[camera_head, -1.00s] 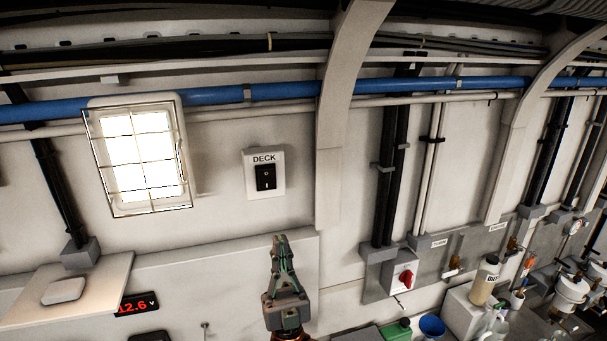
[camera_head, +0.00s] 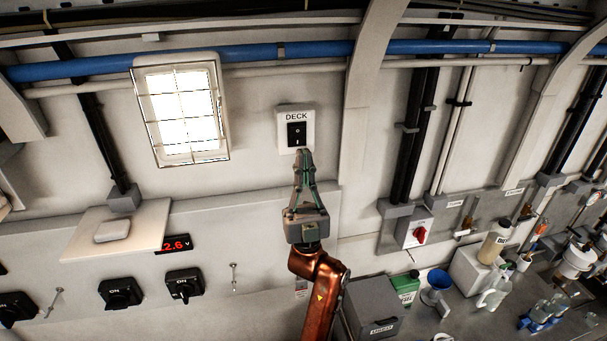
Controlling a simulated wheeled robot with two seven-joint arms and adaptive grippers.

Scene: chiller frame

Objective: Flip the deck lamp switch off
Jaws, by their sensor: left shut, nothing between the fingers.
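The deck lamp switch (camera_head: 297,133) is a black rocker on a white plate labelled DECK (camera_head: 297,115), fixed to the wall right of a lit lamp behind a wire guard (camera_head: 182,112). My left gripper (camera_head: 303,154) points up at the wall, its fingers shut and empty. Its tips overlap the lower edge of the switch plate in the picture, just below the rocker. I cannot tell whether they touch it. My right gripper is out of view.
A blue pipe (camera_head: 250,52) runs along the wall above. A curved white rib (camera_head: 362,120) stands right of the switch. A red rotary knob (camera_head: 420,235) sits lower right. Black ON switches (camera_head: 184,285) are lower left. Bottles and a grey box (camera_head: 372,308) stand on the bench.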

